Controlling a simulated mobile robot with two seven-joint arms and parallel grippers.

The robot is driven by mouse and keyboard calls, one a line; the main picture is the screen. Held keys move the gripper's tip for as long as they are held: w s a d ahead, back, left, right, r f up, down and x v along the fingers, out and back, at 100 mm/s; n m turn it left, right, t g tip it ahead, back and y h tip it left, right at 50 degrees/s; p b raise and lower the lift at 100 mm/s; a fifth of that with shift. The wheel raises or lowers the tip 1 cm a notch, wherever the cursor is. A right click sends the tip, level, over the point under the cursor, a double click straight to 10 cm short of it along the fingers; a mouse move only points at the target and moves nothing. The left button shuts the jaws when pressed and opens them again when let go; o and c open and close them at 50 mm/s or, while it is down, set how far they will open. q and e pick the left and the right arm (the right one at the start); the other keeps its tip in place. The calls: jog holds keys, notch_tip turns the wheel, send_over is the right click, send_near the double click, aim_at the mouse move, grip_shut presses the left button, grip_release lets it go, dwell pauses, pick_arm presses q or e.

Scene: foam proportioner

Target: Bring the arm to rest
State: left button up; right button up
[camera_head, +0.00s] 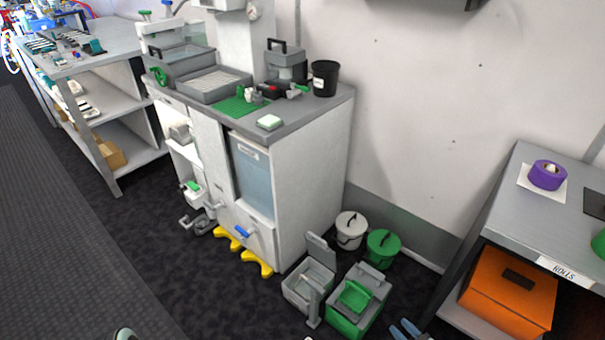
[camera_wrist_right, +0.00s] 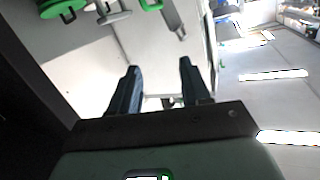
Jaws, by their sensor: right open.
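My right gripper (camera_head: 408,328) shows at the bottom edge of the head view, with only its dark blue fingertips in the picture. In the right wrist view the two dark fingers of the right gripper (camera_wrist_right: 157,80) stand apart with nothing between them. The right gripper looks empty and touches nothing that I can see. In the head view it is low, to the right of the open green bin. My left gripper is not in view. A small pale rounded part shows at the bottom left edge of the head view, too cut off to identify.
A grey-topped cabinet (camera_head: 315,160) stands in the middle. A grey bin (camera_head: 298,292), a green bin (camera_head: 352,318), a white bucket (camera_head: 350,230) and a green bucket (camera_head: 382,248) stand on the floor. A shelf table (camera_head: 510,185) with an orange box (camera_head: 508,300) is at right. Dark floor at left is clear.

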notch_tip(320, 180, up, 5)
jog(key=s+d+m+h+p, duration=0.2)
jog(key=m+h+p, duration=0.2)
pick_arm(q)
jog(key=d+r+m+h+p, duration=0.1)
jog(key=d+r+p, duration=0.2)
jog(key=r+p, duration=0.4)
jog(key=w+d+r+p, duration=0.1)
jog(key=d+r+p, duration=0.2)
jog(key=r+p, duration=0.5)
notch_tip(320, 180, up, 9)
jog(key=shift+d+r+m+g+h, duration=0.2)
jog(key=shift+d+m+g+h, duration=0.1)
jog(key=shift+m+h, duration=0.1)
pick_arm(e)
jog(key=s+a+r+m+g, duration=0.1)
jog(key=s+a+r+g, duration=0.4)
jog(key=s+a, duration=0.3)
jog(key=s+a+r+m+g, duration=0.2)
jog(key=s+a+r+g, duration=0.3)
jog(key=s, duration=0.8)
jog(key=s+a+r+m+g, duration=0.1)
jog(key=s+a+r+g, duration=0.4)
jog(key=s+a+r, duration=0.4)
jog(key=shift+s+a+r, duration=0.35)
jog(key=shift+s+a, duration=0.55)
jog(key=shift+s, duration=0.15)
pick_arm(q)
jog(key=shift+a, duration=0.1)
